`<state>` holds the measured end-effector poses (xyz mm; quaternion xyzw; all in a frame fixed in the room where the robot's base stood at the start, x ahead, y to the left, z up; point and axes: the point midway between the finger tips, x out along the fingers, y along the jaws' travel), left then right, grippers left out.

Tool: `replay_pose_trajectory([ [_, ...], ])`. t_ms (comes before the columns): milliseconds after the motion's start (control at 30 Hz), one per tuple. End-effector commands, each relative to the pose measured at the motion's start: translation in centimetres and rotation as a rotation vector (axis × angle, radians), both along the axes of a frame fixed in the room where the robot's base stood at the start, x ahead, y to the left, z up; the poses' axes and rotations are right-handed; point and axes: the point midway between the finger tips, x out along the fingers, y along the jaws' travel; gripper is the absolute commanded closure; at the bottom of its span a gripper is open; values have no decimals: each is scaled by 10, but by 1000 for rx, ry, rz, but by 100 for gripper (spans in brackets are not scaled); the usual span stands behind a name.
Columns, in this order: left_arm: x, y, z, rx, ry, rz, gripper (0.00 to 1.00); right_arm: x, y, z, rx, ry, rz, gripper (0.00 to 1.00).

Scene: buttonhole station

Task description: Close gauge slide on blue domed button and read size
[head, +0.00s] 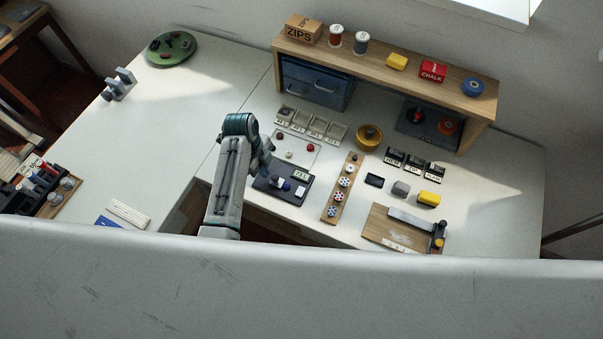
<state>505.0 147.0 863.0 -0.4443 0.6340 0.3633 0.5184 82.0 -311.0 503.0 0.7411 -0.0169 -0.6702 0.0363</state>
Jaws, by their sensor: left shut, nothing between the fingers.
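The dark gauge (288,198) lies on the white table in front of my left arm. A small blue domed button (286,186) sits on it, between a light metallic piece (279,179) on the left and a pale block (300,191) on the right. A small readout (301,174) stands at its back right; its marks are too small to read surely. My left gripper (265,168) is shut and empty, pointing down at the gauge's left end. Whether it touches the gauge is unclear. My right gripper is out of view.
Behind the gauge are a white sheet (301,142) with small buttons and a row of labelled trays (326,123). A wooden strip (331,213) with patterned buttons stands to the right. A wooden shelf (400,73) bounds the back.

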Motion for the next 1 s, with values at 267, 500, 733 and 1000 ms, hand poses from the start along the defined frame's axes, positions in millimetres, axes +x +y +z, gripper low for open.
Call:
replay_pose_trajectory([
  [267, 0, 0, -2, 0, 0, 0, 100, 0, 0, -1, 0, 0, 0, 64],
  [500, 0, 0, -9, 0, 0, 0, 100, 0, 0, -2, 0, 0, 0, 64],
  [733, 0, 0, -16, 0, 1, 0, 100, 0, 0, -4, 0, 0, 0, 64],
  [1000, 0, 0, -21, 0, 0, 0, 100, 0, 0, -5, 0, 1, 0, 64],
])
